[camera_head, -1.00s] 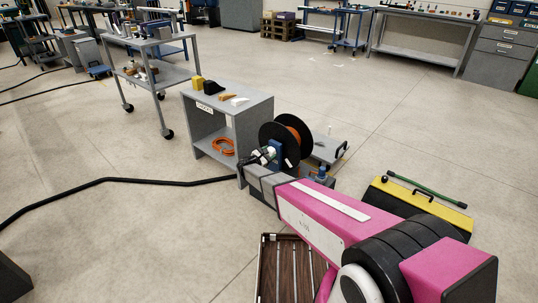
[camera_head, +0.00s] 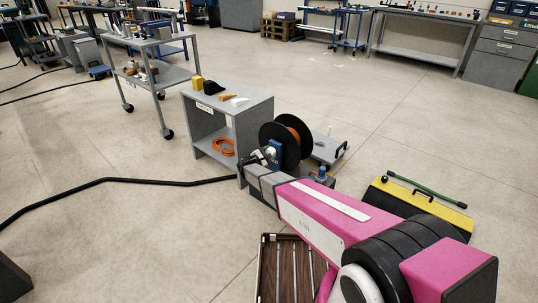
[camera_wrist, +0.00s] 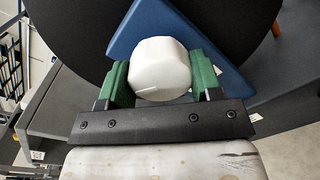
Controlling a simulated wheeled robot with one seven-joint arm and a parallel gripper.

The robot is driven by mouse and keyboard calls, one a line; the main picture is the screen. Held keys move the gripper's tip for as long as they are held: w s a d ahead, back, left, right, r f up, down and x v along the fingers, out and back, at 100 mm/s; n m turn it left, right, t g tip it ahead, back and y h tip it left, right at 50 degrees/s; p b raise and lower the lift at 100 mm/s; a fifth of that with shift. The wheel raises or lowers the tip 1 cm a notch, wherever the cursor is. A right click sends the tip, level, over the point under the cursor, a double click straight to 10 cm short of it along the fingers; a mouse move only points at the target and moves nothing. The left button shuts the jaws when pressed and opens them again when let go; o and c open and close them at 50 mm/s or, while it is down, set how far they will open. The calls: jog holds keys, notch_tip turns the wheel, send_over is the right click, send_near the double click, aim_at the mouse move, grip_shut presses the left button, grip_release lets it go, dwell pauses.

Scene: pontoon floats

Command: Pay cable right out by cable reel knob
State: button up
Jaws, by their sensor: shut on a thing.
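The cable reel (camera_head: 294,143) has black flanges and orange cable wound between them, and stands beside the grey shelf unit. In the wrist view its black flange (camera_wrist: 80,30) fills the background behind a blue support plate (camera_wrist: 175,30). The white faceted knob (camera_wrist: 160,68) sits in front of the blue plate. My gripper (camera_wrist: 160,80) has its green fingers on either side of the knob, shut on it. In the head view my gripper (camera_head: 262,160) is small at the left face of the reel, and my pink arm hides part of the reel's base.
The grey shelf unit (camera_head: 262,105) stands close to the left of the reel, with an orange cable coil (camera_head: 223,147) on its lower shelf. A yellow and black case (camera_head: 425,203) lies at the right. A black cable (camera_head: 110,180) crosses the floor at the left.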

jog(key=o, duration=0.9)
jog(key=shift+s, duration=0.1)
jog(key=v, duration=1)
jog(key=shift+s+a, duration=0.2)
jog(key=shift+s, duration=0.1)
